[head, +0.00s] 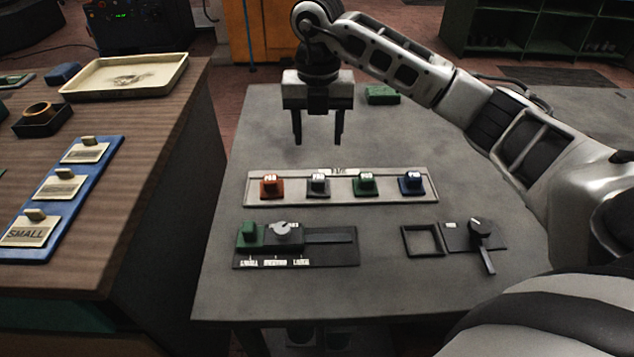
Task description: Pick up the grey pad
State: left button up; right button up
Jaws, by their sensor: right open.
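The grey pad (318,187) sits in the pale rack (343,203) on the grey table, second from the left. An orange pad (271,186) is on its left, and a green pad (364,184) and a blue pad (412,183) are on its right. My right gripper (318,140) is open and empty, its fingers pointing down. In the picture it is above the grey pad, apart from it. My left gripper is not in view.
In front of the rack lie a dark panel (330,258) with a green block (248,234) and a grey knob, and a square frame (423,241) beside a black lever (482,245). A green block (382,95) lies behind. A wooden bench (165,130) with a tray stands left.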

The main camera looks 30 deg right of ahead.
aim_at(319, 176)
notch_tip(319, 176, down, 10)
jog(key=shift+f+p, duration=0.1)
jog(key=shift+p, duration=0.35)
jog(key=shift+d, duration=0.1)
jog(key=c, duration=1.1)
